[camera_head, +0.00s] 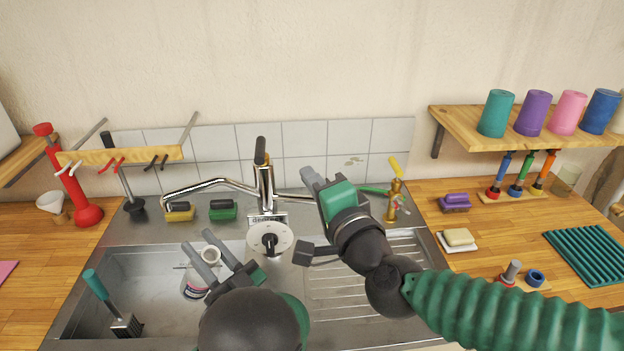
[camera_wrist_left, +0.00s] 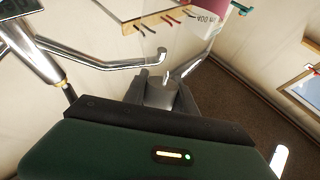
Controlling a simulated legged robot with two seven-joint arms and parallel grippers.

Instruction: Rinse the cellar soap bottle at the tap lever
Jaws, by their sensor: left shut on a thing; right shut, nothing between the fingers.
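The soap bottle (camera_head: 196,287), pale with a coloured label, is in my left gripper (camera_head: 200,243) above the left sink basin. In the left wrist view it is clear with a pink part and printed label (camera_wrist_left: 205,18). The fingers partly hide it. The chrome tap (camera_head: 266,190) has a black-tipped lever (camera_head: 261,152) standing up and a spout (camera_head: 205,184) reaching left. The spout's end also shows in the left wrist view (camera_wrist_left: 161,54), close to the bottle. My right gripper (camera_head: 309,174) is shut and empty, just right of the lever, apart from it.
A green-handled brush (camera_head: 101,291) stands in the basin's left side. Sponges (camera_head: 222,210) lie behind the basin. A brass tap with yellow handle (camera_head: 395,190) stands right of my right gripper. A rack with hooks (camera_head: 120,156) hangs at left. The drainboard (camera_head: 350,290) is partly under my right arm.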

